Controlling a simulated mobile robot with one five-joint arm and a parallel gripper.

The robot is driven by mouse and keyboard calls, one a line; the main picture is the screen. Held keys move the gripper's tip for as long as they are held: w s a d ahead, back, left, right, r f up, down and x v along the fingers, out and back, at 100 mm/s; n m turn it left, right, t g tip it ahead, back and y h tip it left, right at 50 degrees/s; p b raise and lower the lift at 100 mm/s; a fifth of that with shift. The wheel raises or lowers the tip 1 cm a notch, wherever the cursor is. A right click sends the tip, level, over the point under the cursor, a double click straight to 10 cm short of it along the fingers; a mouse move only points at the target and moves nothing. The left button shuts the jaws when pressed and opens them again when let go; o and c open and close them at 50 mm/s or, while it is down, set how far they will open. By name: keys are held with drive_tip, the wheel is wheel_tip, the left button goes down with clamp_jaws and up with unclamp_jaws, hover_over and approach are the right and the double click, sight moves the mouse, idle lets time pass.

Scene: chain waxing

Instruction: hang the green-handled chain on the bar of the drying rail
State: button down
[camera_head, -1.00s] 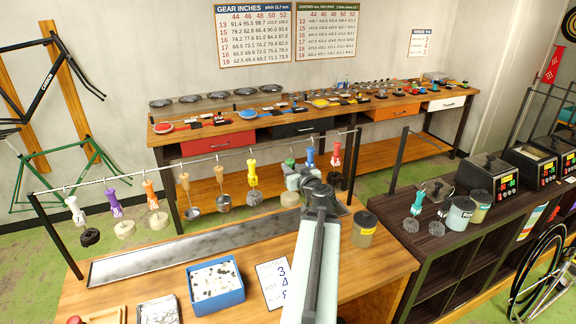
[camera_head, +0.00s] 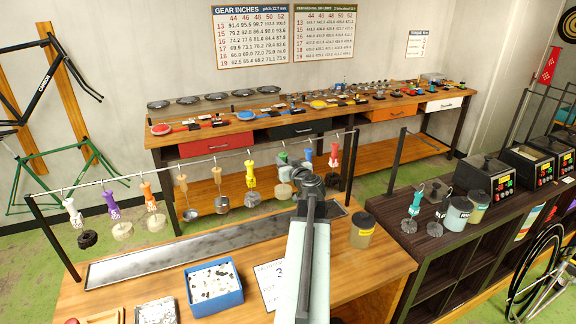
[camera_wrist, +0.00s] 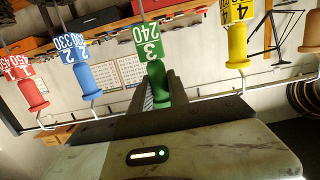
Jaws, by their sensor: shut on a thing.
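The bar (camera_wrist: 270,90) also crosses the wrist view. The handle's hook is hidden, so I cannot tell whether it rests on the bar.
A yellow-handled chain (camera_head: 251,175) hangs left of the green one, and blue (camera_head: 308,157) and red (camera_head: 333,155) handles hang to the right. Orange, purple and white handles hang further left. A lidded jar (camera_head: 363,230) stands right of my arm.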

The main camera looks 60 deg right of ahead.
drive_tip(key=x, duration=0.3)
drive_tip(key=shift+w+d+r, duration=0.1)
drive_tip(key=shift+d+r, duration=0.1)
drive_tip(key=shift+r, duration=0.05)
wheel_tip(320, 180, down, 2)
drive_tip(key=shift+a+f+b, duration=0.1)
drive_tip(key=shift+a+b, duration=0.05)
drive_tip(key=shift+b, duration=0.95)
drive_tip(key=c, duration=0.9)
unclamp_jaws()
